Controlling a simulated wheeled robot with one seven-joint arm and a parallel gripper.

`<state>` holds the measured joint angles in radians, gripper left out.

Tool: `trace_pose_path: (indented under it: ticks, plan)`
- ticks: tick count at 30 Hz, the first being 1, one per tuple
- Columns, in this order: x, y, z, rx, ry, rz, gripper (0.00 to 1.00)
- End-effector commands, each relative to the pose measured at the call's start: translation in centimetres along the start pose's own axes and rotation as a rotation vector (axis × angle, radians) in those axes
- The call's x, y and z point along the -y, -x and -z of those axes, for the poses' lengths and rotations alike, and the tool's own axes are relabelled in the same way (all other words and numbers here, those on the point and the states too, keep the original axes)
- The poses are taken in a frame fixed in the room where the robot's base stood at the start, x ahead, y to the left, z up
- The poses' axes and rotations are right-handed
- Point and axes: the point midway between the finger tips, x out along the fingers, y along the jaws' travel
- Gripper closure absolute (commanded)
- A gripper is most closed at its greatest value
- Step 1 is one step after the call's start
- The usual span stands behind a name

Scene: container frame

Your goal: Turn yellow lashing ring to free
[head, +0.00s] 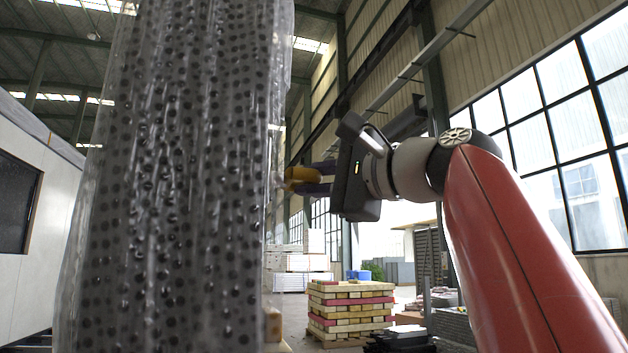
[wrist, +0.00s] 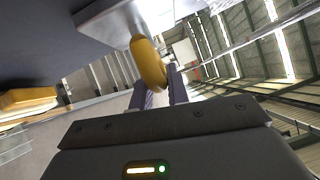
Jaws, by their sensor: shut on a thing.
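The yellow lashing ring (head: 300,174) shows at the right edge of a tall plastic-wrapped column in the head view, partly covered by my fingers. In the wrist view the yellow ring (wrist: 149,62) sits at the end of a grey metal part (wrist: 108,18), with its lower end between my two dark fingers. My gripper (wrist: 158,80) is shut on the ring. In the head view my gripper (head: 312,186) reaches in from the right, level with the ring. The ring's mount is hidden behind the column there.
The wrapped column (head: 180,180) fills the left middle of the head view, close to my gripper. A stack of wooden beams (head: 350,312) stands on the floor below. A yellow block (wrist: 28,98) shows at the left in the wrist view. Open air lies right of the column.

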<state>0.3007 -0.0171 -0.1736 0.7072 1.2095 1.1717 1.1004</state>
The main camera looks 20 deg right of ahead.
Motion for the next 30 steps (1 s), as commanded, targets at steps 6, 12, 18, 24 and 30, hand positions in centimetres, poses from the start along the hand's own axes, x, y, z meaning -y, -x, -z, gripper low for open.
trace_pose_path:
  ticks: [6,12,18,24,30]
  plan:
    - [-0.1,-0.1,0.0,0.001,-0.003,-0.004,1.0]
    - [-0.1,-0.1,0.0,0.001,-0.002,-0.003,0.67]
    - [-0.1,0.0,0.0,0.001,-0.001,-0.002,0.63]
    - [-0.1,0.7,0.1,-0.002,0.0,-0.001,0.63]
    - [-0.1,4.0,0.1,-0.004,0.0,-0.001,0.63]
